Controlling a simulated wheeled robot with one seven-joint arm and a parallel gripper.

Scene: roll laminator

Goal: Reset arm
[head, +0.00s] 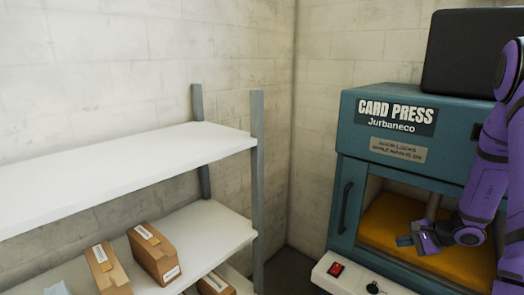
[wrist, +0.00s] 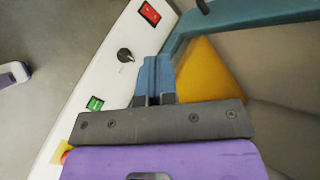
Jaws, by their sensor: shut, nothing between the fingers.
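My purple arm comes in at the right of the head view. My gripper (head: 404,241) is in front of the lower front of the teal card press (head: 400,150), level with its window-like opening. In the wrist view my gripper's blue fingers (wrist: 155,75) are together with nothing between them. They sit above the edge between the white control panel (wrist: 100,70) and the press. An orange-yellow surface (wrist: 205,75) inside the press shows just right of the fingers. I cannot tell whether the fingers touch anything.
The panel carries a red switch (head: 336,269), a black knob (head: 372,287) and a green switch (wrist: 95,103). A dark handle (head: 345,208) is on the press front. A black box (head: 465,50) sits on top. White shelves (head: 120,165) with brown boxes (head: 155,255) stand left.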

